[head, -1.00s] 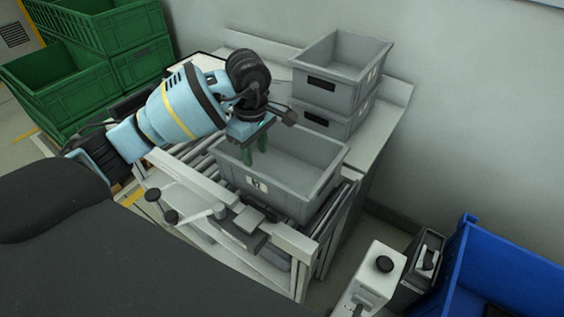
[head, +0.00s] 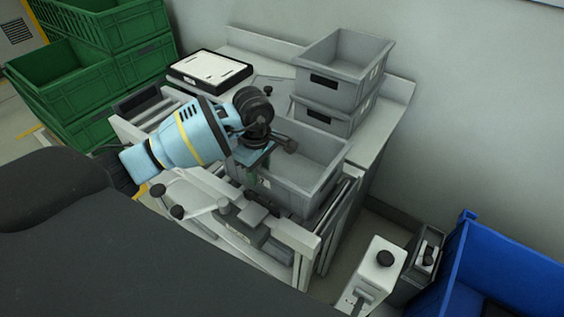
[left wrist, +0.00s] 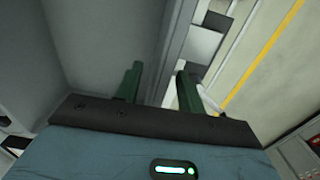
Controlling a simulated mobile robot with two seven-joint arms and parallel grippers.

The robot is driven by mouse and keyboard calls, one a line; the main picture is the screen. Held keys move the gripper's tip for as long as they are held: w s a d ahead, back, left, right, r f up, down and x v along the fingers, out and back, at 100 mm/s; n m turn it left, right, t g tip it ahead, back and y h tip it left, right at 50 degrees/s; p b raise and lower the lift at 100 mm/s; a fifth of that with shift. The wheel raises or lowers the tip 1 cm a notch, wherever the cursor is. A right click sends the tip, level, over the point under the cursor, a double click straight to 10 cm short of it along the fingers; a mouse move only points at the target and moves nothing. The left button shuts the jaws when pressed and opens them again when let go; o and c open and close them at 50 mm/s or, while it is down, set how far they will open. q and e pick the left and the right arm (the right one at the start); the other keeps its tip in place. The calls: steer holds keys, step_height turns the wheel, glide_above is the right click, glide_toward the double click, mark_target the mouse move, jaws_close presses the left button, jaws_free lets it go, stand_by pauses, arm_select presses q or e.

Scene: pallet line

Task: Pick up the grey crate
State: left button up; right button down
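The grey crate (head: 290,195) sits on the roller table in the head view, its open top facing up. My left gripper (head: 252,178) is at the crate's near left wall and points down, partly covering that corner. In the left wrist view, the two green fingers of my left gripper (left wrist: 160,82) are apart. The crate's wall (left wrist: 173,45) shows between them, one finger on the inner side and one on the outer side. I see no clear contact with the wall. My right gripper is not in view.
Two stacked grey crates (head: 342,72) stand behind on the bench. A white-topped tray (head: 210,67) lies at the back left. Green crates (head: 85,85) are at the far left, a blue bin (head: 510,265) at the right. A clamp-like fixture (head: 235,222) is close in front.

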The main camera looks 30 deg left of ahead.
arm_select(q)
jaws_close()
steer(key=shift+r, duration=0.1)
stand_by(1.3)
